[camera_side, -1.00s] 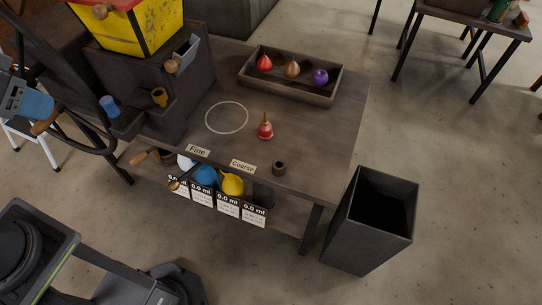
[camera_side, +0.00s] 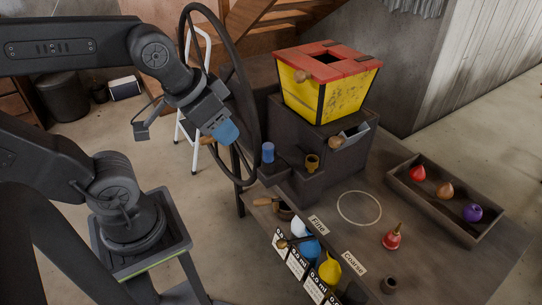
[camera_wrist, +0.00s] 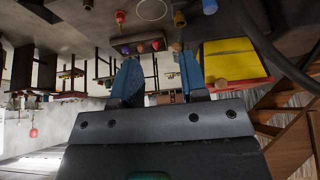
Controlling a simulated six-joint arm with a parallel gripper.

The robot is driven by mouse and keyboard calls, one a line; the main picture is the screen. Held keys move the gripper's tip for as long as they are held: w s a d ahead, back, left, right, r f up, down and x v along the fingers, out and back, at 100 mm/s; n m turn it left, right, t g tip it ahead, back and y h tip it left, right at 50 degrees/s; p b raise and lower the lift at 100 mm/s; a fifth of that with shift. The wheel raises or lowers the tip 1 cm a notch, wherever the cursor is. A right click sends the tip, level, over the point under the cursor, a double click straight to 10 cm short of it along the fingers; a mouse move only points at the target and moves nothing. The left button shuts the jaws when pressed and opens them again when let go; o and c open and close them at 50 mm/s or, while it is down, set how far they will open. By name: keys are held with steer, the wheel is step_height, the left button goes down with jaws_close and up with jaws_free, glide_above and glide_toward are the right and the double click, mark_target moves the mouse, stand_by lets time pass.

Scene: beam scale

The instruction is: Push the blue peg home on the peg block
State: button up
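The blue peg (camera_side: 268,152) stands upright on a low dark ledge, the peg block (camera_side: 285,176), at the left end of the bench. A brass-coloured cup-like piece (camera_side: 312,162) is beside it. I cannot tell how deep the peg sits. My gripper (camera_side: 228,134) has blue fingers and hangs in the air left of the peg, in front of the large wheel, apart from both peg and block. In the wrist view my gripper (camera_wrist: 160,62) has its fingers spread with nothing held. The blue peg also shows at that view's top edge (camera_wrist: 209,6).
A large dark wheel (camera_side: 187,75) rises close behind my gripper. A yellow box with a red top (camera_side: 327,85) stands on the dark housing. A tray (camera_side: 448,212) with coloured tops, a red bell-like piece (camera_side: 392,238) and a small dark cup (camera_side: 389,284) are on the bench.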

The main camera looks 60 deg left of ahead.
steer(key=shift+o, duration=0.3)
steer(key=o, duration=0.3)
